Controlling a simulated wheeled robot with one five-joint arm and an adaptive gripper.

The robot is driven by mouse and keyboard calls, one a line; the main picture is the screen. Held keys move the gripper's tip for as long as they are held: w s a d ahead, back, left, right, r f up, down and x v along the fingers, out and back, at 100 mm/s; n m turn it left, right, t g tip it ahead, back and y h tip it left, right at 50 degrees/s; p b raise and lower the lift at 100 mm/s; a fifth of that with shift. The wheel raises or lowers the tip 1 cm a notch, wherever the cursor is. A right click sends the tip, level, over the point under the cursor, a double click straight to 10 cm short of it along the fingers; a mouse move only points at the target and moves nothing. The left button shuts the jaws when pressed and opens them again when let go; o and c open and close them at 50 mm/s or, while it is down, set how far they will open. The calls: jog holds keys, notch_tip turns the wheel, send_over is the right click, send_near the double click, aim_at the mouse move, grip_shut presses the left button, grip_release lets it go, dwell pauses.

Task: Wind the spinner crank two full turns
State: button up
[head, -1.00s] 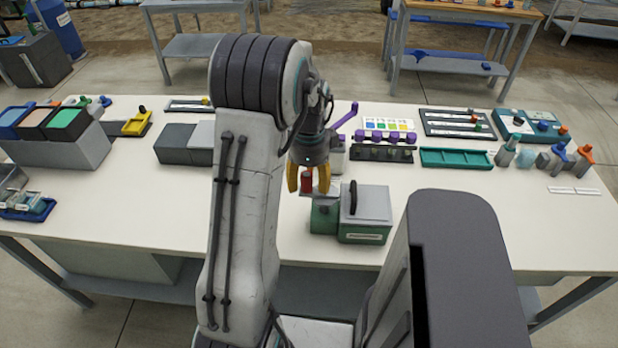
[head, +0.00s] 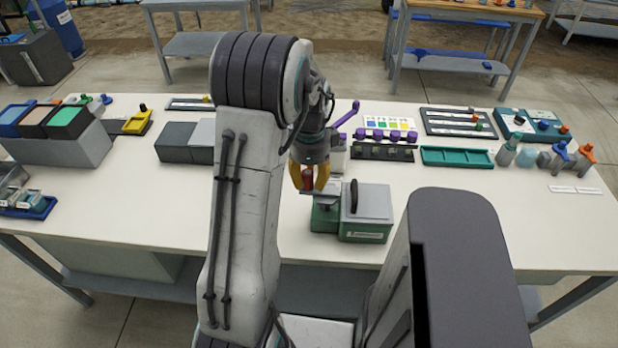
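The spinner looks like the green box with a grey lid (head: 370,207) near the table's front middle. At its left is a lower green part with a flat grey crank arm (head: 330,187) carrying an upright red handle (head: 308,180). My gripper (head: 309,187) points down over this handle. Its two yellow fingers stand on either side of the red handle, which shows between them. The fingers look open; whether either one touches the handle cannot be told. The lower end of the handle is partly hidden by the fingers.
A black handle (head: 354,196) stands on the grey lid, right of the crank. A purple lever (head: 345,114) on a pale block rises just behind my gripper. Purple knobs (head: 385,136) and a teal tray (head: 457,157) lie farther right.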

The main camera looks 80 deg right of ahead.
jog(key=shift+c, duration=0.7)
jog(key=shift+s+d+p, duration=0.15)
jog(key=shift+d+p, duration=0.4)
jog(key=shift+d, duration=0.5)
jog(key=shift+s, duration=0.1)
jog(key=shift+o, duration=0.2)
jog(key=shift+s+d, duration=0.1)
jog(key=shift+s, duration=0.05)
jog(key=shift+s+d+f+p, duration=0.1)
jog(key=shift+s+d+p, duration=0.2)
jog(key=shift+s+d, duration=0.25)
jog(key=shift+s, duration=0.1)
jog(key=shift+s+d+p, duration=0.3)
jog(key=shift+s+d, duration=0.15)
jog(key=shift+s, duration=0.4)
